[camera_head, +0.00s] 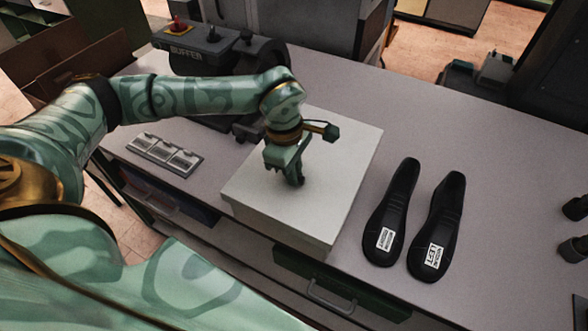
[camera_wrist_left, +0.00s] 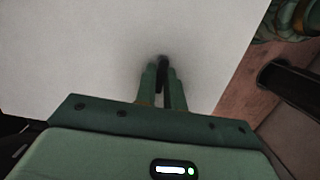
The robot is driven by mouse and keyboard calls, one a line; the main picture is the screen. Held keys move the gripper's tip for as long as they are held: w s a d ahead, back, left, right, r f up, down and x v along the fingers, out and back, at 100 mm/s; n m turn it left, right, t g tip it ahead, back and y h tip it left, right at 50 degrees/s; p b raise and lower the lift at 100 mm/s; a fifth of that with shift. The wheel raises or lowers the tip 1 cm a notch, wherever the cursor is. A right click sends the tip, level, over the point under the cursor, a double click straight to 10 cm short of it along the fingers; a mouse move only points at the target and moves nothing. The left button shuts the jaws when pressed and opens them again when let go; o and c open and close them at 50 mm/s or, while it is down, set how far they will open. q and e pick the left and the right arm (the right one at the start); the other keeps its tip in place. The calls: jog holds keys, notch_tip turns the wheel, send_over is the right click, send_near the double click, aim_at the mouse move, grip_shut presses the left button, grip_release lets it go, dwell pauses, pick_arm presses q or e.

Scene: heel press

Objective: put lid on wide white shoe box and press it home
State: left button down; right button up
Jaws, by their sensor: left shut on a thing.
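The wide white shoe box (camera_head: 275,235) stands near the front edge of the bench. The flat white lid (camera_head: 335,145) lies over its top, and it also fills much of the left wrist view (camera_wrist_left: 75,45). I cannot tell whether the lid sits fully down all round. My left gripper (camera_head: 297,182) points down at the middle of the lid. In the left wrist view its fingers (camera_wrist_left: 162,75) are close together around a small dark piece at the lid's surface, seemingly a grip on the lid. My right gripper is not in view.
Two black shoe forms with white labels, one (camera_head: 393,215) nearer the box and another (camera_head: 437,225), lie to its right. A metal plate with several labels (camera_head: 165,155) lies to the left. A buffer machine (camera_head: 215,50) stands behind.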

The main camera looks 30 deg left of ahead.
pick_arm(q)
jog(key=shift+f+b, duration=0.4)
jog(key=shift+f, duration=0.25)
dwell(0.4)
jog(key=shift+f, duration=0.1)
dwell(0.7)
jog(key=c, duration=1.4)
grip_release()
jog(key=shift+f, duration=0.1)
jog(key=shift+o, duration=0.2)
jog(key=shift+s, duration=0.1)
jog(key=o, duration=0.3)
jog(key=shift+o, duration=0.2)
notch_tip(320, 180, up, 7)
jog(key=p, duration=0.5)
jog(key=shift+p, duration=0.4)
